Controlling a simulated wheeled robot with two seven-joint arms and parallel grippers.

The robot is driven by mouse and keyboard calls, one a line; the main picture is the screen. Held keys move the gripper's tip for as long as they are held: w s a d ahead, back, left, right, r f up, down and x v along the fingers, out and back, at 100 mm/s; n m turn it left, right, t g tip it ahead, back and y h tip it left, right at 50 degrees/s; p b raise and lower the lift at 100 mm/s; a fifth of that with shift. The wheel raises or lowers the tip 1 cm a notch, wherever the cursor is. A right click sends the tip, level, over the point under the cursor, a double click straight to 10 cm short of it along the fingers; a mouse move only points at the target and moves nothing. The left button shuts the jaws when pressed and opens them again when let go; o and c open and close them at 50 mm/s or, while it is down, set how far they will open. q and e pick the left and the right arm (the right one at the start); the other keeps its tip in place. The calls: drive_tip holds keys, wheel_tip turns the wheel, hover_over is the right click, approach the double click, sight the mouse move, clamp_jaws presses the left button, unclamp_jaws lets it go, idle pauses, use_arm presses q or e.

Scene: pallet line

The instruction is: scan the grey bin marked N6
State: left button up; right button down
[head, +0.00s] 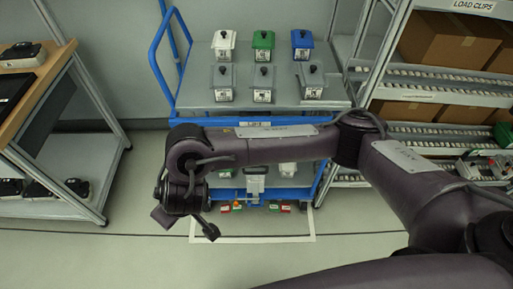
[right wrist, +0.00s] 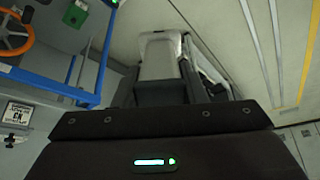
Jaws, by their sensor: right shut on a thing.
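Three grey bins (head: 223,83), (head: 264,83), (head: 311,81) with black knobs and white labels stand in the front row on the cart's top shelf. The labels are too small to read, so I cannot tell which is N6. My right gripper (head: 186,222) hangs in front of the cart's left side, below the top shelf and apart from these bins. In the right wrist view it is shut on a pale grey device (right wrist: 160,55), which looks like a hand scanner. A grey surface with a label (right wrist: 17,114) shows at that view's left edge. My left gripper is not seen.
White (head: 224,42), green (head: 263,42) and blue (head: 302,42) bins stand behind the grey ones. The blue cart (head: 163,70) has a lower shelf, partly hidden by my right arm. A workbench (head: 52,75) is left, a carton rack (head: 400,60) right. Floor in front is clear.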

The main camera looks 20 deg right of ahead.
drive_tip(key=w+a+r+t+y+b, duration=0.4)
drive_tip(key=w+r, duration=0.4)
drive_tip(key=w, duration=0.2)
drive_tip(key=w+d+m+t+h+b, duration=0.2)
drive_tip(key=w+d+m+t, duration=0.3)
drive_tip(key=d, duration=0.5)
drive_tip(key=s+d+f+m+t+h+b, duration=0.1)
drive_tip(key=d+f+m+t+h, duration=0.15)
drive_tip(key=d+f+h, duration=0.5)
drive_tip(key=d+f+m+t+h+b, duration=0.15)
drive_tip(key=d+f+m+h, duration=0.25)
drive_tip(key=d, duration=0.6)
drive_tip(key=b+x, duration=0.4)
drive_tip(key=x, duration=0.4)
drive_tip(key=shift+s+d+f, duration=0.15)
drive_tip(key=shift+d+f, duration=0.05)
drive_tip(key=shift+f, duration=0.1)
drive_tip(key=shift+w+d+m, duration=0.15)
drive_tip(key=shift+w+m, duration=0.1)
drive_tip(key=shift+w, duration=0.35)
